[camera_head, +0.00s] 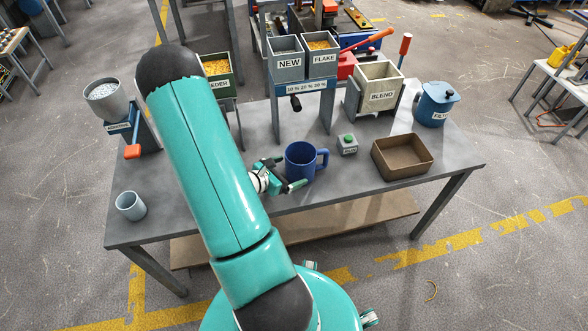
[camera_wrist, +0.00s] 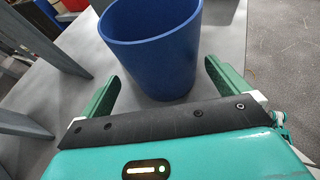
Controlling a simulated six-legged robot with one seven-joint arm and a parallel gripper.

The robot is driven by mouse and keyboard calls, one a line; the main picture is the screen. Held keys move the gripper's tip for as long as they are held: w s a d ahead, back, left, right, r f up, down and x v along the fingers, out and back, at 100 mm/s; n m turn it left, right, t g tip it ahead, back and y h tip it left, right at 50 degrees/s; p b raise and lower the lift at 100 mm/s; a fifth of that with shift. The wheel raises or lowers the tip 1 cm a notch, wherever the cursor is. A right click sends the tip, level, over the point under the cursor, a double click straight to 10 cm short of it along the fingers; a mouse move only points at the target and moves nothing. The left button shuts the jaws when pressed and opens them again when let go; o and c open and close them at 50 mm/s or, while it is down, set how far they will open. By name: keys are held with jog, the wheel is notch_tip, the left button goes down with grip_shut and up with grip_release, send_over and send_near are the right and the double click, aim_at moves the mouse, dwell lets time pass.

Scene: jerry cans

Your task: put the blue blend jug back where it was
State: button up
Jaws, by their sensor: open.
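The blue jug (camera_head: 304,161) stands upright on the grey table (camera_head: 255,135), its handle on the right side in the head view. It also shows large in the wrist view (camera_wrist: 155,48), with its open rim at the top. My gripper (camera_head: 284,175) is low at the table, at the jug's left front side. In the wrist view the fingers of my gripper (camera_wrist: 162,78) are spread, one on each side of the jug's lower body. A gap shows between each finger and the jug. The handle is not visible in the wrist view.
Behind the jug stands a frame with NEW and FLAKE bins (camera_head: 304,59). A BLEND box (camera_head: 381,97), a green-button box (camera_head: 347,144), a brown tray (camera_head: 402,157) and a blue lidded pot (camera_head: 435,104) are to the right. A grey cup (camera_head: 130,206) stands at left.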

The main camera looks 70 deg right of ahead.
jog(key=v, duration=0.8)
jog(key=shift+w+a+r, duration=0.1)
jog(key=shift+w+a, duration=0.05)
jog(key=shift+a, duration=0.1)
jog(key=shift+w+r, duration=0.15)
jog(key=w+a+r+m+t+y, duration=0.2)
jog(key=w+a+r+m, duration=0.2)
jog(key=a+r, duration=0.35)
jog(key=w+a+r+m+t+y, duration=0.2)
jog(key=w+a+r+m, duration=0.25)
jog(key=a+r, duration=0.35)
jog(key=w+a+r+m+t+y, duration=0.1)
jog(key=a+r+t+y, duration=0.2)
jog(key=a+r, duration=0.4)
jog(key=a+r+m+t+y, duration=0.2)
jog(key=a+r+t+y, duration=0.2)
jog(key=a+r, duration=0.4)
jog(key=a+t, duration=0.1)
jog(key=a, duration=0.5)
jog(key=shift+w+a+r+t, duration=0.25)
jog(key=shift+w+r+t, duration=0.05)
jog(key=shift+w+t, duration=0.1)
